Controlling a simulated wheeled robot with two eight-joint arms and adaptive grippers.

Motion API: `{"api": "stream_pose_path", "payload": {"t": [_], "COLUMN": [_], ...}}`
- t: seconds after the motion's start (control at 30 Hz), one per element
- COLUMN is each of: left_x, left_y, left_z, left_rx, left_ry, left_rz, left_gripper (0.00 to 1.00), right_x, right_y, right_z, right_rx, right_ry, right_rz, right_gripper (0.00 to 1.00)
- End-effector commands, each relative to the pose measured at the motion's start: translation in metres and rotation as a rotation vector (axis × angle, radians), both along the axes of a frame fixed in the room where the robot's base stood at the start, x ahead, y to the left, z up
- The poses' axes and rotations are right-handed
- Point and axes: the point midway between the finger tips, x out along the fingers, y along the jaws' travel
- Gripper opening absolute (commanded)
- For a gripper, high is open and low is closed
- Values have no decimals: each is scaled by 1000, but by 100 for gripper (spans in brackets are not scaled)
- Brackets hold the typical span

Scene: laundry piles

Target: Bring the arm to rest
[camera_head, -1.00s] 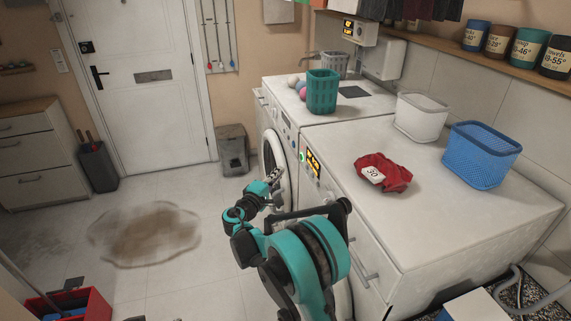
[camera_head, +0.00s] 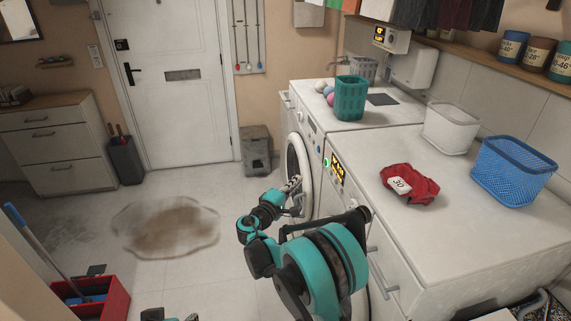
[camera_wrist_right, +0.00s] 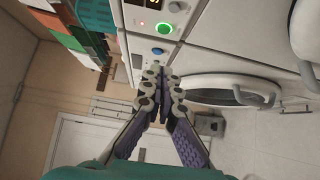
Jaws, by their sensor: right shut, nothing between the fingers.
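My right arm reaches in from the bottom of the head view. Its right gripper (camera_head: 294,184) is in front of the washing machines, near the round door of the far one. In the right wrist view, the fingers of the right gripper (camera_wrist_right: 161,84) are closed together with nothing between them. Beyond them are a green lit button, a blue button and the round washer door (camera_wrist_right: 228,90). A small teal and dark piece at the bottom edge of the head view may be part of my left arm; its gripper's fingers cannot be made out.
The near machine (camera_head: 455,235) carries a red cloth with a "30" tag (camera_head: 408,187), a white basket (camera_head: 451,127) and a blue basket (camera_head: 512,171). A green basket (camera_head: 350,98) stands on the far machine. A brown stain (camera_head: 165,228) and a red bin (camera_head: 103,302) are on the floor.

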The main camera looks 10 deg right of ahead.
Motion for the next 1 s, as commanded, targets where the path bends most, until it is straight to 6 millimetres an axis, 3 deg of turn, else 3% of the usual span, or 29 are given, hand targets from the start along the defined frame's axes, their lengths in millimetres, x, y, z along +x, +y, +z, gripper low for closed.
{"api": "stream_pose_path", "payload": {"t": [0.17,0.27,0.37,0.5,0.67,0.83,1.0], "left_x": [0,0,0,0,0,0,0], "left_y": [0,0,0,0,0,0,0], "left_z": [0,0,0,0,0,0,0], "left_rx": [0,0,0,0,0,0,0], "left_ry": [0,0,0,0,0,0,0], "left_rz": [0,0,0,0,0,0,0], "left_gripper": [60,60,60,60,60,60,60], "right_x": [-8,-25,-55,-109,-179,-257,-327], "right_y": [-9,-26,-46,-66,-73,-65,-42], "right_z": [6,15,23,28,24,10,-10], "right_rx": [43,138,280,498,748,1017,1280], "right_ry": [14,41,79,124,159,176,176], "right_rz": [-8,-22,-41,-68,-97,-125,-146], "right_gripper": [0,0,0,0,0,0,0]}}
